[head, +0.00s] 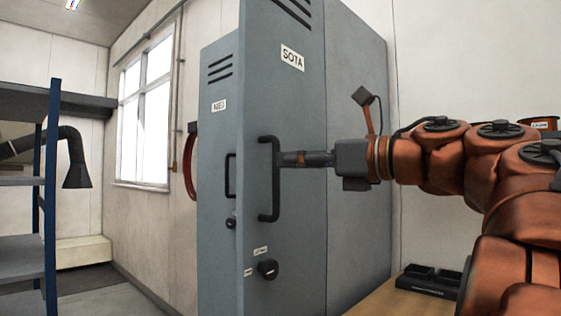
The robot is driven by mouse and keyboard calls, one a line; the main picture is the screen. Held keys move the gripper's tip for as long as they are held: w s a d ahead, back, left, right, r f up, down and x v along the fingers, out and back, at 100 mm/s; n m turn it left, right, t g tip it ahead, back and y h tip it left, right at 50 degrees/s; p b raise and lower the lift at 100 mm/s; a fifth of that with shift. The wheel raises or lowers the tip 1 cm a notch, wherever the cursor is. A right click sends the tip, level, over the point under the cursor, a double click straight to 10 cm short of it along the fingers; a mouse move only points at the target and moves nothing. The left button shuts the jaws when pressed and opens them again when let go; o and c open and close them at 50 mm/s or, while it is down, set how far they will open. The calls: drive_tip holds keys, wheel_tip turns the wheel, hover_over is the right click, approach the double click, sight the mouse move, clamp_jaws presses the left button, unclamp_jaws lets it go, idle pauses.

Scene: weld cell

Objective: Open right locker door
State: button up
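The grey locker's right door (300,120) carries the label SOTA and a black vertical bar handle (275,205) near its left edge.
The left door has its own black handle (230,176). A blue-framed shelf (50,190) and a dark extraction hose (72,150) are at the left. A red ring (190,165) hangs on the wall behind the locker. A black tray (428,280) sits on a wooden surface at lower right.

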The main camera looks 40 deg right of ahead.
drive_tip(key=v, duration=0.7)
drive_tip(key=shift+s, duration=0.35)
drive_tip(key=shift+d, duration=0.1)
